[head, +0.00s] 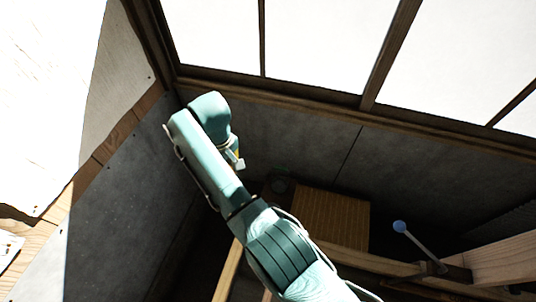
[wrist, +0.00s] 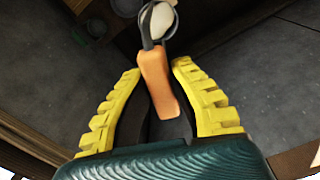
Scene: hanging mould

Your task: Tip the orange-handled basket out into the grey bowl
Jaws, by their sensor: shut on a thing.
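My gripper (wrist: 156,75) is shut on the orange handle (wrist: 154,68) of the basket in the wrist view. The basket's dark round frame (wrist: 146,28) is past the fingertips at the top edge, with a pale lump (wrist: 162,20) in it. In the head view, my gripper (head: 238,160) shows small beyond the arm, and the basket is hidden there. A dark round thing (head: 282,185) stands in shadow beside the wooden box; it may be the grey bowl, but I cannot tell.
A wooden box (head: 332,214) stands below and right of my gripper. A lever with a blue knob (head: 399,226) sticks up at the right, near a wooden beam (head: 502,262). Grey wall panels (head: 300,135) and window frames close off the back.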

